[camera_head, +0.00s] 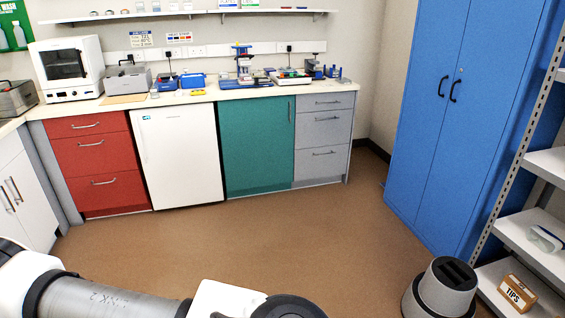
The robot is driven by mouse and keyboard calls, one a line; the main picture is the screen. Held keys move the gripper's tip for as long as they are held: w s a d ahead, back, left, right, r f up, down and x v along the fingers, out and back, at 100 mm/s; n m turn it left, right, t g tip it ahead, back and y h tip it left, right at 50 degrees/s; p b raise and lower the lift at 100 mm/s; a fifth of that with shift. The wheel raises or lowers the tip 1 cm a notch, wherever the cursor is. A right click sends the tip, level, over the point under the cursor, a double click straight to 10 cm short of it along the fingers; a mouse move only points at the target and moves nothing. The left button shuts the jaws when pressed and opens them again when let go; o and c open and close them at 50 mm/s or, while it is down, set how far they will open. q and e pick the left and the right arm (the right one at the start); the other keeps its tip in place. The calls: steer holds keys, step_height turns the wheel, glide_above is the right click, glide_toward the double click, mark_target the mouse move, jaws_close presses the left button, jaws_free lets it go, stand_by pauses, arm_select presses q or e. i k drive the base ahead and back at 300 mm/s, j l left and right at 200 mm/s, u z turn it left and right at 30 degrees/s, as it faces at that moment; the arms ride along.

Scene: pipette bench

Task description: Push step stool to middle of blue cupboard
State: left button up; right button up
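The step stool (444,288) is a round grey stool with a dark ribbed top. It stands upright on the brown floor at the bottom right, and its lower edge is cut off by the frame. The tall blue cupboard (462,110) stands at the right with its two doors shut and black handles near the middle seam. The stool is in front of the cupboard's right end, apart from it, close to the shelf rack. One of my arms crosses the bottom left. No gripper fingers show.
A metal shelf rack (510,150) stands right of the cupboard, with a "TIPS" box (517,292) low down beside the stool. The bench (205,98) with red, white, green and grey fronts runs along the back. The brown floor (290,240) between is clear.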

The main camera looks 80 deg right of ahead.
mark_target(447, 288)
steer(key=z, duration=4.7)
